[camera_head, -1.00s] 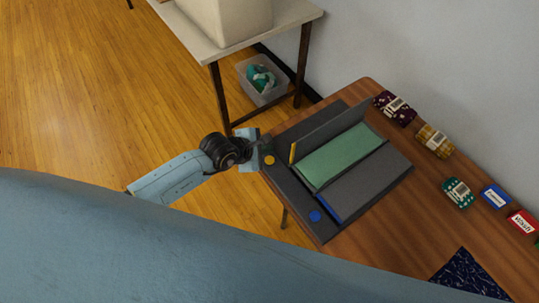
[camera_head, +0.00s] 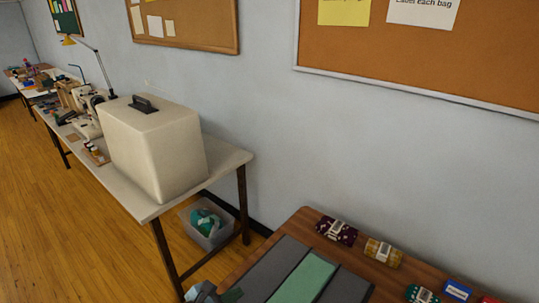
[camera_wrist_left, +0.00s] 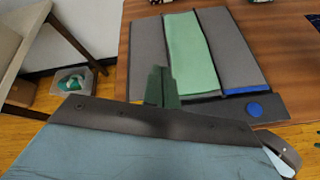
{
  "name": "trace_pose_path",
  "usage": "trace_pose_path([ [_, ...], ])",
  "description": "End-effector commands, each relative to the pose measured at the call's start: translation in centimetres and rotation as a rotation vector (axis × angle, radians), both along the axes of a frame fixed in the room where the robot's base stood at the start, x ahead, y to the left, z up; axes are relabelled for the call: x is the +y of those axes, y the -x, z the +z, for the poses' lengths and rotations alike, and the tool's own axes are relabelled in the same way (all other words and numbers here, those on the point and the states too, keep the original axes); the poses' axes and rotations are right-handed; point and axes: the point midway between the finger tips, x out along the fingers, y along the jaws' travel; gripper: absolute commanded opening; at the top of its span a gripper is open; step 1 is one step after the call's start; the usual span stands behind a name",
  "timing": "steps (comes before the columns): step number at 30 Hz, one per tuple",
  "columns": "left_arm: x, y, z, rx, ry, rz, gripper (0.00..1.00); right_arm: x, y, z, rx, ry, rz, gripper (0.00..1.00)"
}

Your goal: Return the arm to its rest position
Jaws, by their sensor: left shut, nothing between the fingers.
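My left gripper (camera_head: 232,295) shows at the bottom edge of the head view, partly cut off, beside the near left part of the folding board. In the left wrist view its dark green fingers (camera_wrist_left: 162,88) are shut with nothing between them, in front of the board's near edge. The grey folding board (camera_head: 345,289) lies with its panels flat on the wooden table (camera_head: 292,226). My right gripper is in neither view.
Wrapped bundles, one dark purple (camera_head: 336,230), one yellow (camera_head: 383,252) and one green (camera_head: 421,294), line the table's back. A white table (camera_head: 226,158) bears a large cream case (camera_head: 158,150). A clear bin (camera_head: 207,228) stands beneath. Wooden floor is open at left.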

Motion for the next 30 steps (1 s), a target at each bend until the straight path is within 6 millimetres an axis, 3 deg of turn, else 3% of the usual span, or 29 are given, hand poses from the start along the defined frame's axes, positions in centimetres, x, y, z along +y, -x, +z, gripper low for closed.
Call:
trace_pose_path([
  [2, -1.3, 0.1, 4.0, -0.01, 0.283, 0.099, 0.0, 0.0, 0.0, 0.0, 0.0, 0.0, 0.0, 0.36],
  [5, -0.8, -0.1, 8.9, -0.008, 0.643, 0.247, 0.0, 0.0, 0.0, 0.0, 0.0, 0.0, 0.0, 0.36],
  [9, 2.9, -0.1, 14.1, 0.018, 1.128, 0.486, 0.0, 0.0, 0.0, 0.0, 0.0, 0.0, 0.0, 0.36],
  [12, 6.8, 0.5, 15.8, 0.052, 1.451, 0.679, 0.0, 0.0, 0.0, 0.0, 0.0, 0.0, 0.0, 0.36],
  [15, 10.8, 1.6, 15.9, 0.098, 1.756, 0.892, 0.0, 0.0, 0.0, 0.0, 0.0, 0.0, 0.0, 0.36],
  [18, 14.3, 3.5, 14.5, 0.158, 2.032, 1.128, 0.0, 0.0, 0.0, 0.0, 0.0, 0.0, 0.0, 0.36],
  [21, 16.7, 6.2, 12.1, 0.233, 2.271, 1.387, 0.0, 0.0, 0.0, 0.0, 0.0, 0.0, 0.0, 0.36],
  [25, 17.6, 10.5, 8.7, 0.352, 2.502, 1.755, 0.0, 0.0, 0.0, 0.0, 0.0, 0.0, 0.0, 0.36],
  [26, 17.6, 11.5, 8.1, -0.375, -2.516, -1.822, 0.0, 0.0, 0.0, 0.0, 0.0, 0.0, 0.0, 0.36],
  [30, 16.5, 15.6, 6.0, -0.413, -2.172, -1.796, 0.0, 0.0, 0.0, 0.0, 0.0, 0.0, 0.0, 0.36],
])
